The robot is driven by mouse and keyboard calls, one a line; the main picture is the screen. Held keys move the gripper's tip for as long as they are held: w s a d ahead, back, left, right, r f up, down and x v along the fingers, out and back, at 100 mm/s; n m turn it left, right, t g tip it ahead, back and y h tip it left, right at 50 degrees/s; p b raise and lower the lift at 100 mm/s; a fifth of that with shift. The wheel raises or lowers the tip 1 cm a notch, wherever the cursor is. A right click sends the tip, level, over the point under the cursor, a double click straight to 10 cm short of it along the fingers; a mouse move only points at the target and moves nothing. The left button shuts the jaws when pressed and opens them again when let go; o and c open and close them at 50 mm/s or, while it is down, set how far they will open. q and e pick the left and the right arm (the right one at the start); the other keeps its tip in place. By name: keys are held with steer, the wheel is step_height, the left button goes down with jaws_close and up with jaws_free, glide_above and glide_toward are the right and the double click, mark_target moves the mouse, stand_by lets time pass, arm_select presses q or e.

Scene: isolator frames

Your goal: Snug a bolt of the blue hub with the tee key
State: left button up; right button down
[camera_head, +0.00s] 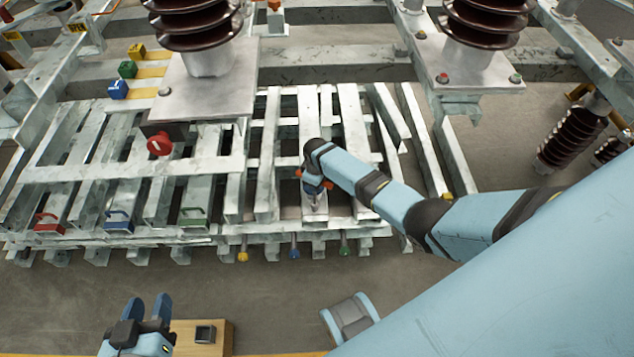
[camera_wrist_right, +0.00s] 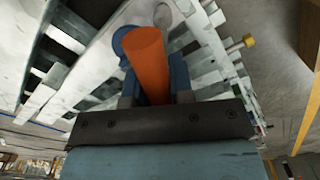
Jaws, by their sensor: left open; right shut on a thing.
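My right gripper (camera_head: 314,190) is shut on an orange handle, which I take to be the tee key; it fills the middle of the right wrist view (camera_wrist_right: 148,65). Small orange ends show on both sides of the gripper in the head view. The key's far end is hidden. The gripper is over the pale slatted frame. My left gripper (camera_head: 148,307) is open and empty at the lower left.
Blue-, yellow- and green-tipped rods (camera_head: 295,252) stick out along the frame's front edge. Red, blue (camera_head: 119,221) and green handles sit at front left. A red knob (camera_head: 159,144) and brown insulators (camera_head: 196,22) stand behind. A wooden block (camera_head: 222,340) lies near my left gripper.

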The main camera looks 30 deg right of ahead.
steer(key=shift+f+b, duration=0.5)
steer(key=shift+f, duration=0.55)
